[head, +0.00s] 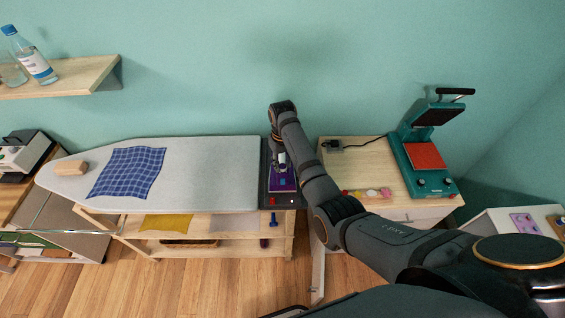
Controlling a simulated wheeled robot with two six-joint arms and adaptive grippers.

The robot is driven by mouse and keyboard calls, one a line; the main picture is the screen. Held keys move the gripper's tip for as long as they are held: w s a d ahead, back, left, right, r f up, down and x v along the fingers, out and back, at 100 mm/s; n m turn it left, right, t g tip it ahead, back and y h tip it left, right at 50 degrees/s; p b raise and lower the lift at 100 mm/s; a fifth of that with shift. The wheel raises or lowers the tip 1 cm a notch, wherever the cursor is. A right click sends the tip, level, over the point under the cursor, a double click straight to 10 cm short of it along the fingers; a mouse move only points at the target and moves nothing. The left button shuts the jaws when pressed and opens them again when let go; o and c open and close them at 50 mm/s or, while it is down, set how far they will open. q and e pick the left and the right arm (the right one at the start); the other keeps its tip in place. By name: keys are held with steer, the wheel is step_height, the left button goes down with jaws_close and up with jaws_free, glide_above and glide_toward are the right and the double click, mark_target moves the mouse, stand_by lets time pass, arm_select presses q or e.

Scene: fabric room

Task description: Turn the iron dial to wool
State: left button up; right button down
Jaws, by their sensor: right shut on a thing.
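The purple iron (284,184) stands on a dark rest (266,200) at the right end of the ironing board. My right gripper (281,162) points down over the iron and is shut on a part at its top. The gripper and the wrist cover much of that top, so I cannot tell whether the dial or another part is between the fingers. The dial's setting is too small and too hidden to read. My left gripper is not in view.
The grey ironing board (205,178) carries a blue checked cloth (128,172) and a wooden block (70,168). A wooden cabinet (352,172) to the right bears a green heat press (424,165) and small coloured items. A wall shelf (70,80) holds bottles.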

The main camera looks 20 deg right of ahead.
mark_target(283, 166)
steer(key=m, duration=1)
steer(key=shift+m, duration=0.4)
steer(key=shift+w+m, duration=0.1)
steer(key=shift+m, duration=2)
steer(key=c, duration=1)
jaws_free()
step_height(283, 166, up, 8)
steer(key=shift+f, duration=0.2)
